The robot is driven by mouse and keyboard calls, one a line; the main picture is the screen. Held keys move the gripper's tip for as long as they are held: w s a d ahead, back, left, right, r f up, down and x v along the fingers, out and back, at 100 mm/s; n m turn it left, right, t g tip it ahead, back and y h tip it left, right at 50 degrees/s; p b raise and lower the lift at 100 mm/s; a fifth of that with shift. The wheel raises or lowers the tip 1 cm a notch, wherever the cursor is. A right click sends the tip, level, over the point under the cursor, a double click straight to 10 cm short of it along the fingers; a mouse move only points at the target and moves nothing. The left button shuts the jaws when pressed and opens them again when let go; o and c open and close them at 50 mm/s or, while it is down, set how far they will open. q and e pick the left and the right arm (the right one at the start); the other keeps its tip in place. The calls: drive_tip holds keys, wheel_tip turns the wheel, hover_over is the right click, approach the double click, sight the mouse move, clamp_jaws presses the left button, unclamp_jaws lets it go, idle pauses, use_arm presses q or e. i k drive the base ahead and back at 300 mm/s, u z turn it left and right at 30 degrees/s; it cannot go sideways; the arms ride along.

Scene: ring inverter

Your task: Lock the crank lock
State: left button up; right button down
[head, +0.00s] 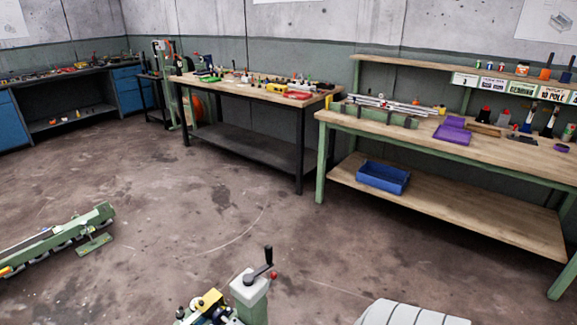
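The crank lock is at the bottom middle of the head view. Its black crank handle (259,271) sits on top of a post with a light grey head (249,289) and a green body. The crank arm points to the right and away from me, with its grip standing upright at the outer end. A small red ball knob (274,275) shows just right of the post. The lower part of the post is cut off by the frame edge. Neither of my grippers can be made out in this view.
Yellow, black and blue machine parts (208,305) lie left of the post. A grey ribbed shape (415,313) is at the bottom right. A green rail-like frame (62,240) is at the left. Workbenches (235,86) line the back; the floor between is clear.

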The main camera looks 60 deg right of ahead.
sight(273, 275)
drive_tip(key=z, duration=1.1)
drive_tip(key=i, duration=0.5)
drive_tip(key=z, duration=0.05)
